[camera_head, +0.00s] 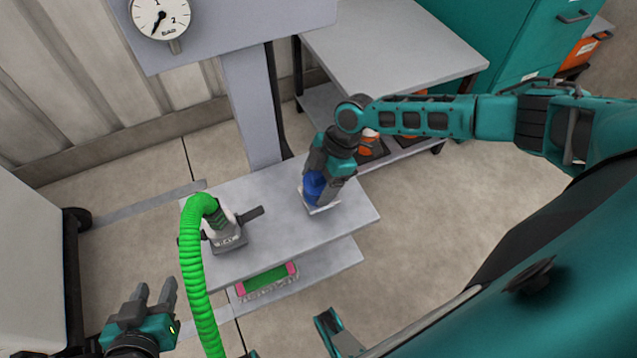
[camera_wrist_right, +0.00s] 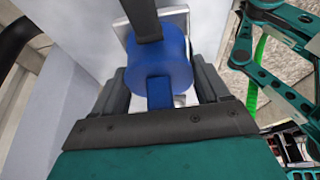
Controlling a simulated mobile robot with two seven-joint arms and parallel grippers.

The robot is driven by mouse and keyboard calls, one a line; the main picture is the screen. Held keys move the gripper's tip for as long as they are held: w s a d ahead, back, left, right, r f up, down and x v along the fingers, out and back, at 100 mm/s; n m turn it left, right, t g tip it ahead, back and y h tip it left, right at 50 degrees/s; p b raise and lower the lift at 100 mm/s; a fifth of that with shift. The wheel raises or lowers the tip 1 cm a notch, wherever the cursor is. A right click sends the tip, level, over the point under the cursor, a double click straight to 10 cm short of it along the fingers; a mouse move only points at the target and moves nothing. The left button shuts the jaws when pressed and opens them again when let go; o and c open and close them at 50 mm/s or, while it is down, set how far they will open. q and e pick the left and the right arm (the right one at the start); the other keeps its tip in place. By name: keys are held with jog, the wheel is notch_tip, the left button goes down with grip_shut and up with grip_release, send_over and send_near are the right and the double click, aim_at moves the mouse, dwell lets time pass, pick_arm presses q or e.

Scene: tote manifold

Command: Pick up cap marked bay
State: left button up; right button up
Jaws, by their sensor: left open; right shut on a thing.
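A round blue cap (camera_head: 313,186) is at a pale square plate (camera_head: 323,208) on the right part of the grey bench top. It also shows in the right wrist view (camera_wrist_right: 160,65), between my fingers; no marking on it is readable. My right gripper (camera_head: 322,178) reaches down over the cap and is shut on it. The cap is at or close above the plate; I cannot tell if they touch. My left gripper (camera_head: 154,292) is open and empty, left of the bench and the green hose.
A ribbed green hose (camera_head: 194,270) arches to a grey labelled fitting (camera_head: 228,238) on the bench (camera_head: 270,208). A pink and green item (camera_head: 267,280) lies on the lower shelf. A gauge (camera_head: 160,17) is on the panel above. A grey table (camera_head: 390,50) stands behind.

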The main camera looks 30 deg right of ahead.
pick_arm(q)
jog(key=shift+a+f, duration=0.15)
pick_arm(e)
jog(key=c, duration=0.4)
jog(key=shift+r, duration=0.1)
jog(key=shift+r, duration=0.6)
pick_arm(q)
jog(key=shift+s+a+r+y+p, duration=0.3)
jog(key=shift+s+a+r+p, duration=0.4)
jog(key=shift+p, duration=1.3)
pick_arm(e)
jog(key=shift+r, duration=9.35)
pick_arm(q)
jog(key=shift+w+a+r, duration=0.1)
jog(key=shift+w, duration=0.05)
